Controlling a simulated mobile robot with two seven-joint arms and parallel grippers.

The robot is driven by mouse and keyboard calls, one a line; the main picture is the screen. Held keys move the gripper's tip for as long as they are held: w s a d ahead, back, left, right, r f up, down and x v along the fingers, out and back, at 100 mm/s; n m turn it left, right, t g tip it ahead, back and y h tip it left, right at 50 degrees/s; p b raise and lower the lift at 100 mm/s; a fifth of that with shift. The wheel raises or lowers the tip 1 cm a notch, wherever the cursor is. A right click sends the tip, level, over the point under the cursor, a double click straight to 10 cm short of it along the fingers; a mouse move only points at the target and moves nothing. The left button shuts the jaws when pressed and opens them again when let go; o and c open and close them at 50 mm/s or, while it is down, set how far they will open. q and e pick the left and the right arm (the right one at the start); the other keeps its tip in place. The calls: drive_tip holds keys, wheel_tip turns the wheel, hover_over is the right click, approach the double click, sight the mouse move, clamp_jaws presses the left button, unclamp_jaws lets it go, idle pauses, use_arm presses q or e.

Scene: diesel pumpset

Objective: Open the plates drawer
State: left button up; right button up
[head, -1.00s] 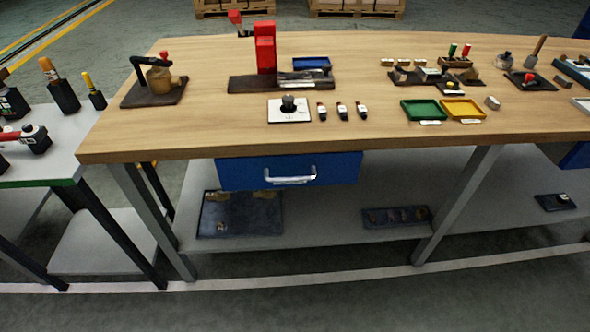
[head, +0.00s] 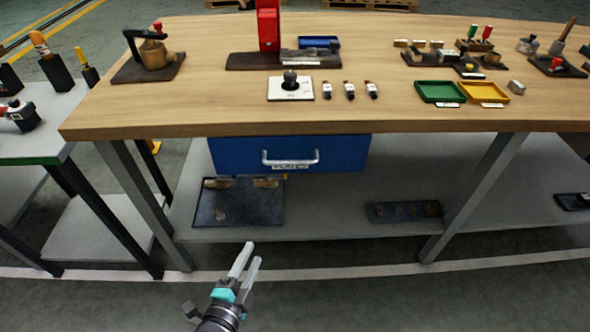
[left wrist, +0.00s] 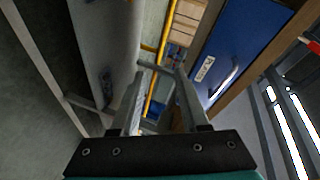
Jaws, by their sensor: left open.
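The plates drawer (head: 232,155) is a blue box front under the wooden tabletop, with a silver bar handle (head: 290,160) and a white label reading "PLATES". It looks shut. In the left wrist view the blue drawer front (left wrist: 232,45) is at the upper right, with its label (left wrist: 204,69) and handle (left wrist: 224,82). My left gripper (head: 246,260) is open and empty, below and in front of the drawer, with its fingers pointing up. Its two fingers also show in the left wrist view (left wrist: 160,100), apart from the handle. My right gripper is not in view.
The wooden workbench (head: 180,115) has a lower grey shelf holding a dark tray (head: 240,205) and a smaller tray (head: 404,212). A grey side table (head: 45,130) stands at left. Metal legs flank the drawer. The floor in front is clear.

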sight(290, 163)
use_arm(q)
drive_tip(key=w+d+r+m+t+h+b, duration=0.1)
drive_tip(key=d+r+m+t+h, duration=0.15)
drive_tip(key=r, duration=0.35)
drive_tip(key=w+d+r+m+t+h+b, duration=0.1)
drive_tip(key=w+r+m, duration=0.1)
drive_tip(key=r+m, duration=0.25)
drive_tip(key=shift+n, duration=0.4)
drive_tip(key=shift+r+b+x, duration=0.15)
drive_tip(key=shift+b+x, duration=0.75)
drive_tip(key=shift+x, duration=2.85)
drive_tip(key=shift+r+b+x, duration=0.15)
drive_tip(key=shift+b+x, duration=0.75)
drive_tip(key=shift+x, duration=2.9)
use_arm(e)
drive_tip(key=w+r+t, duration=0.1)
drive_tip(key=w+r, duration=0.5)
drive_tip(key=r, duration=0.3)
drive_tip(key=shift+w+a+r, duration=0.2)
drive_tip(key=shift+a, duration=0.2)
use_arm(q)
drive_tip(key=shift+s, duration=0.1)
drive_tip(key=shift+c, duration=0.2)
clamp_jaws()
